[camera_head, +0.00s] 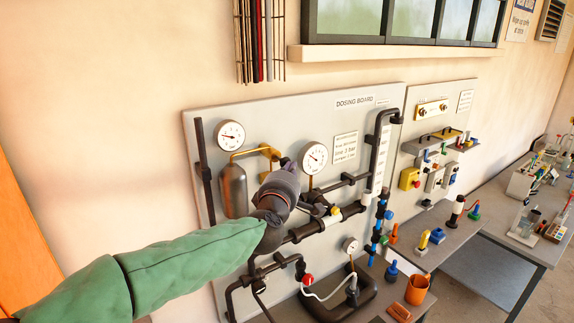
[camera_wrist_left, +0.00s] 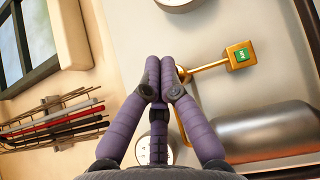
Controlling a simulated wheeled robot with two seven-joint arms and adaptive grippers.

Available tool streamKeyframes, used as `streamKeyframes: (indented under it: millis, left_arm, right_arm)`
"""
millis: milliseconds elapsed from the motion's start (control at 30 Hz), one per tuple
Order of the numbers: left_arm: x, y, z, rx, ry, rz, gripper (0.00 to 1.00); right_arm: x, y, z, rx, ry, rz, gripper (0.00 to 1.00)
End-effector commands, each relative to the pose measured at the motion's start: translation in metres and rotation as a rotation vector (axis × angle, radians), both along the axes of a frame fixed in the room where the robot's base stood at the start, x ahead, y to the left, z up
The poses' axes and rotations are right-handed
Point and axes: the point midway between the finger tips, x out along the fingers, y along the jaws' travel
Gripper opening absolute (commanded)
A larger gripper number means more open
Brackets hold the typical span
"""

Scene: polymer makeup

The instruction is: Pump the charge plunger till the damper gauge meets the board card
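The dosing board (camera_head: 300,115) stands against the wall. A white round gauge (camera_head: 230,135) is at its upper left, above a grey metal cylinder (camera_head: 233,190). A second gauge (camera_head: 314,156) is further right, beside the printed board card (camera_head: 345,147). A small third gauge (camera_head: 350,245) sits low. The needle readings are too small to tell. A brass pipe (camera_head: 252,151) leads from the cylinder; its square brass block with a green label (camera_wrist_left: 240,56) shows in the left wrist view. My left gripper (camera_wrist_left: 160,78) has its fingertips together in front of the brass pipe; contact is unclear.
Black pipes and valves (camera_head: 325,225) cross the lower board. An orange cup (camera_head: 417,290) and a blue bottle (camera_head: 391,271) stand on the bench below. A white hose (camera_head: 325,295) lies there too. A rack of rods (camera_head: 262,40) hangs above the board.

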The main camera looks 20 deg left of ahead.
Motion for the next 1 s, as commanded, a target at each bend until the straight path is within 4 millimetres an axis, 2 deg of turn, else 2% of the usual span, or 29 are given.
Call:
streamKeyframes:
  millis: [1000]
  left_arm:
    - [0.0063, 0.0091, 0.0006, -0.001, -0.002, 0.002, 0.00]
  right_arm:
    - [0.0000, 0.0000, -0.0050, 0.000, 0.000, 0.000, 0.00]
